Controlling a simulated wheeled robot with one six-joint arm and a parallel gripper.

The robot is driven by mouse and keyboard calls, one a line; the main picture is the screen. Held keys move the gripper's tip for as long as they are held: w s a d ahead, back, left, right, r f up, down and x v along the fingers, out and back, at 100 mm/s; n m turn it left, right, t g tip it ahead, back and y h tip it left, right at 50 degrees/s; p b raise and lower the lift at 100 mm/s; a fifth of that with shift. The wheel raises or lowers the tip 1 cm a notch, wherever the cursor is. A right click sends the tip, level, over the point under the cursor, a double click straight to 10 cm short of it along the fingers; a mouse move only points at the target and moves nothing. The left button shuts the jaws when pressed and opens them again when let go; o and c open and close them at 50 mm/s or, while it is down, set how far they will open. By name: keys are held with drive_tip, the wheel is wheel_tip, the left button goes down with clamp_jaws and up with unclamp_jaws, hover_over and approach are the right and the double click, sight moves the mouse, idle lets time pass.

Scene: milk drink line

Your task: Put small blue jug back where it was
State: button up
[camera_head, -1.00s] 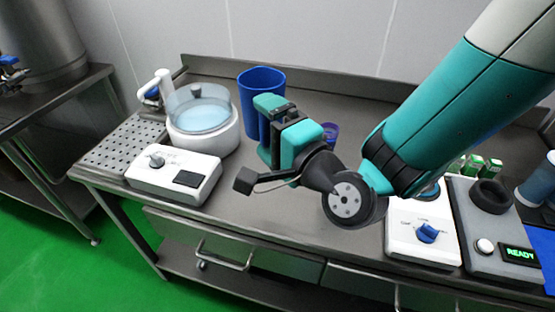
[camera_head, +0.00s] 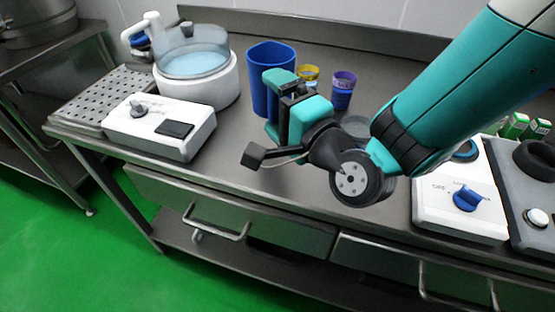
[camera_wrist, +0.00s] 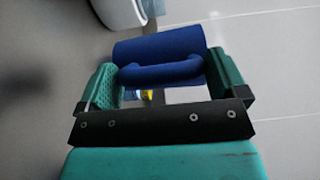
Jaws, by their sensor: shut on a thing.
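The small blue jug (camera_head: 268,62) shows in the head view behind my gripper, upright. My gripper (camera_head: 290,103) is shut on it and hides part of its lower body. In the wrist view the jug (camera_wrist: 165,48) lies between the two teal fingers, with its handle (camera_wrist: 162,72) facing the camera. I cannot tell whether its base touches the steel table (camera_head: 245,165).
A white machine with a clear bowl (camera_head: 195,62) and a white control box (camera_head: 160,128) stand left of the jug. A yellow cup (camera_head: 308,74) and a purple cup (camera_head: 343,88) stand to its right. A white box with a blue knob (camera_head: 465,200) is at the right.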

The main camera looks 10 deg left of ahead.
wheel_tip(320, 180, down, 8)
drive_tip(key=b, duration=0.6)
drive_tip(key=shift+f+b, duration=0.15)
drive_tip(key=shift+b, duration=0.25)
drive_tip(key=shift+f, duration=0.15)
drive_tip(key=o, duration=1.2)
drive_tip(key=shift+c, duration=0.2)
